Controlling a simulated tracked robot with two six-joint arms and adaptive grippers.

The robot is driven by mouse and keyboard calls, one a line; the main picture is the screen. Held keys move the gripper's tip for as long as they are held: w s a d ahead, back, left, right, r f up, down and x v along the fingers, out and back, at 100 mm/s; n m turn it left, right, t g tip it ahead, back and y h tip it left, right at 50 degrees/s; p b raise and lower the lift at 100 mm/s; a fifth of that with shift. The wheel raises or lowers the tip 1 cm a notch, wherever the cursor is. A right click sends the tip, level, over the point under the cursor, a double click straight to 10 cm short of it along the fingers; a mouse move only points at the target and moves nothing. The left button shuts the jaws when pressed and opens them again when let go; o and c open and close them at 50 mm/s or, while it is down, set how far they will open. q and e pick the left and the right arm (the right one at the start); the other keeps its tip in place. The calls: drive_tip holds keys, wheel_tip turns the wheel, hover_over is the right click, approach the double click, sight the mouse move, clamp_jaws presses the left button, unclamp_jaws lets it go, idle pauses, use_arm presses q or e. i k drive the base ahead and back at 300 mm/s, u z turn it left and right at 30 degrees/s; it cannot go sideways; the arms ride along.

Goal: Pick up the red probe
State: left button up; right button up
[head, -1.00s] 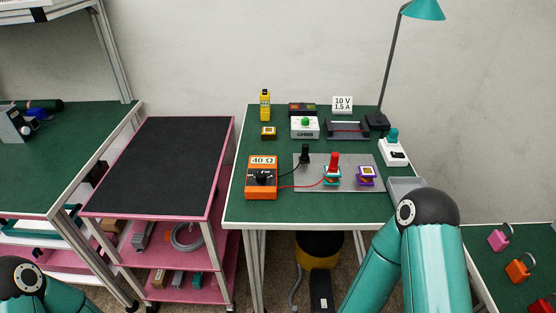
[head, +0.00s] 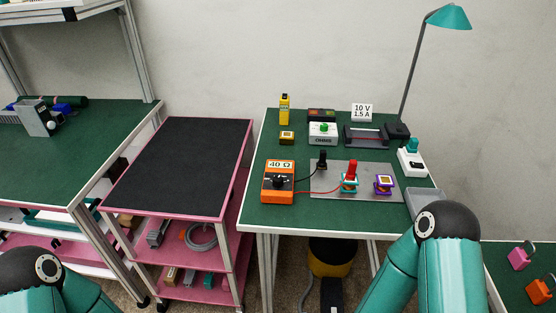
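The red probe (head: 352,170) stands upright on the grey plate (head: 325,184) on the green-topped table, at or in a teal-edged block (head: 349,184). A red lead runs from it to the orange meter (head: 278,182) marked 40 Ω. The black probe (head: 322,159) stands on the same plate, to the left and behind. My two teal arms show at the bottom left and bottom right, well short of the probe. Neither gripper is in view.
A purple-edged block (head: 384,184) stands right of the red probe. Behind are a white box with a green knob (head: 323,132) and a dark tray (head: 367,136). A grey bin (head: 422,198) and a lamp (head: 448,17) are on the right. A pink cart (head: 180,170) stands left.

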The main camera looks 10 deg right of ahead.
sight(351, 175)
drive_tip(key=z, duration=0.05)
drive_tip(key=k, duration=1)
drive_tip(key=z, duration=0.9)
drive_tip(key=i, duration=1.05)
drive_tip(key=u, duration=0.95)
